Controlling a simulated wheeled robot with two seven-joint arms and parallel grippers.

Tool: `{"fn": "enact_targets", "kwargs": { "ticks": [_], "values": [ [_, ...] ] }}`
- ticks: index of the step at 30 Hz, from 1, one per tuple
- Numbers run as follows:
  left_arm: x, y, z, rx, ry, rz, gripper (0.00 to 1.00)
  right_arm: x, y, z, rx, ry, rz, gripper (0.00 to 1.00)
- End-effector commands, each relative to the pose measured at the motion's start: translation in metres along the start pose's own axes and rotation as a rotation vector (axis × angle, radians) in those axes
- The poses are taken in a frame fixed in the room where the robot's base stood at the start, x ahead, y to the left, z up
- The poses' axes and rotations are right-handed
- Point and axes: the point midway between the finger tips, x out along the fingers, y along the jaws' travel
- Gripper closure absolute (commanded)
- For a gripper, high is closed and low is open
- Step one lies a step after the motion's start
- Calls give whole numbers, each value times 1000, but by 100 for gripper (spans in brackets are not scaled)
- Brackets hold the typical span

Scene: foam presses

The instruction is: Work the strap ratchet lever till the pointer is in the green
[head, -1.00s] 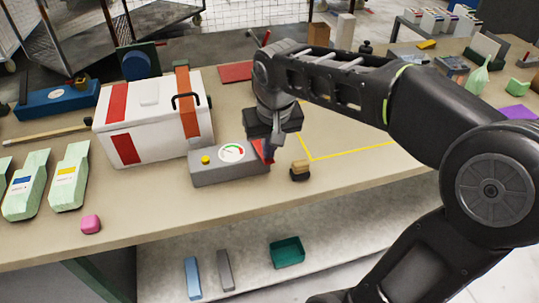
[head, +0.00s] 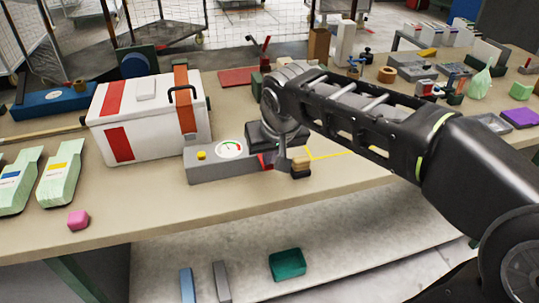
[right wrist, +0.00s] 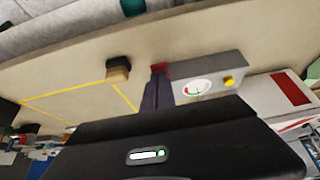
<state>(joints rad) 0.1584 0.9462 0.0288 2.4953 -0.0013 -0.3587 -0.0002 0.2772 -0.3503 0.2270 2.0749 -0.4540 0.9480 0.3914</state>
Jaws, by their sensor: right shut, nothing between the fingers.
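The grey ratchet unit (head: 207,173) sits on the bench before a white case with an orange strap (head: 185,105). It carries a yellow button (head: 202,155) and a round dial (head: 229,149) with coloured marks; I cannot tell where its pointer stands. The red lever (head: 267,161) is at the unit's right end, partly hidden by my right gripper (head: 276,163). In the right wrist view, the shut, empty fingers (right wrist: 158,90) are right by the red lever (right wrist: 161,69); whether they touch is unclear. My left gripper is not in view.
The white case (head: 120,112) stands behind the unit. A small wood-and-black block (head: 300,169) is close to the right of my gripper. The yellow-outlined bench area to the right looks mostly clear.

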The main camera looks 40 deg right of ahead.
Motion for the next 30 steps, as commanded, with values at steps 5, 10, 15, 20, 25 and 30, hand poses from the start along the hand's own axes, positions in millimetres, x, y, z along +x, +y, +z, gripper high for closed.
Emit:
{"fn": "enact_targets", "kwargs": {
  "ticks": [5,10,15,20,25,30],
  "values": [
    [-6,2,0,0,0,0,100,-8,0,-4,0,-2,0,100],
    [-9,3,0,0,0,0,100,-12,0,-6,0,-2,0,100],
    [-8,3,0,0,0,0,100,-12,0,-6,0,-2,0,100],
    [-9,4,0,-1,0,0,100,-12,0,-6,0,-2,0,100],
    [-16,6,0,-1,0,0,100,-19,1,-12,0,-1,0,100],
    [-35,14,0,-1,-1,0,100,-38,4,-30,-2,-1,-1,100]
  ]
}}
